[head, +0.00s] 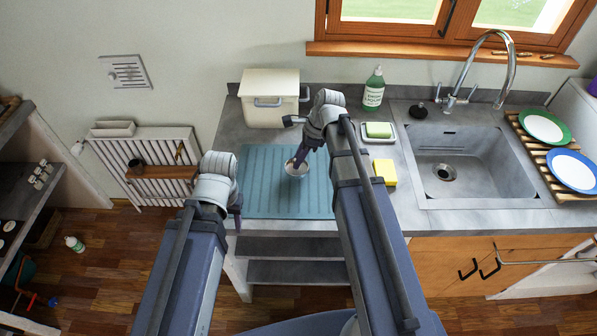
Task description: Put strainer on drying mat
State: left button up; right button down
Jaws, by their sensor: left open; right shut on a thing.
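The drying mat (262,195) is a blue-grey ribbed sheet lying on the left part of the grey counter. The strainer (291,170) is a small round metal bowl shape over the middle of the mat. My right gripper (297,163) is shut on the strainer and points down at it. I cannot tell whether the strainer touches the mat. Part of it is hidden by the gripper. My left gripper (237,222) is open and empty near the mat's front left corner.
A cream bin (270,84) stands behind the mat. A soap bottle (373,90), a green sponge on a dish (378,131) and a yellow sponge (385,172) are to the right. Further right are the sink (480,182) and a wooden rack with plates (572,170).

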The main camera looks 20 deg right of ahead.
aim_at(299, 170)
jog(key=shift+f+b, duration=1.9)
jog(key=shift+r, duration=0.15)
jog(key=c, duration=1.2)
grip_release()
jog(key=shift+f, duration=0.25)
jog(key=o, duration=0.4)
jog(key=shift+o, duration=0.2)
jog(key=shift+r, duration=0.15)
